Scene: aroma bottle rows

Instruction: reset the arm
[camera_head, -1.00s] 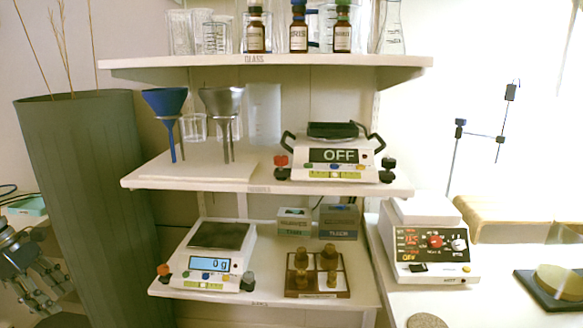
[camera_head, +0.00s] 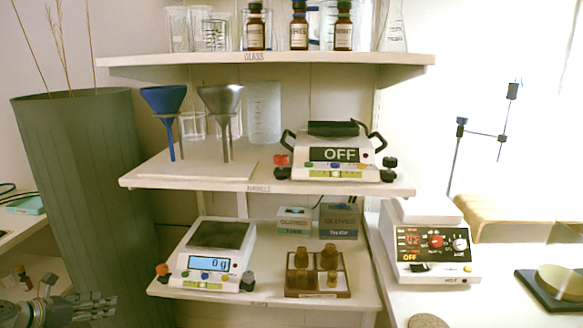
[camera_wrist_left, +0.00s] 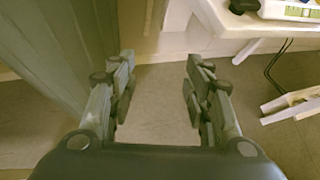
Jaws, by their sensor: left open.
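My left gripper (camera_head: 92,305) is at the bottom left corner of the head view, in front of the dark green planter and pointing right. In the left wrist view its two fingers (camera_wrist_left: 158,85) stand wide apart with only bare floor between them. It is open and empty, touching nothing that I can see. Most of the left arm is outside the head view. My right gripper is not in view.
The tall planter (camera_head: 85,170) stands behind the gripper. The lowest shelf's edge (camera_wrist_left: 245,30) is near the fingers.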

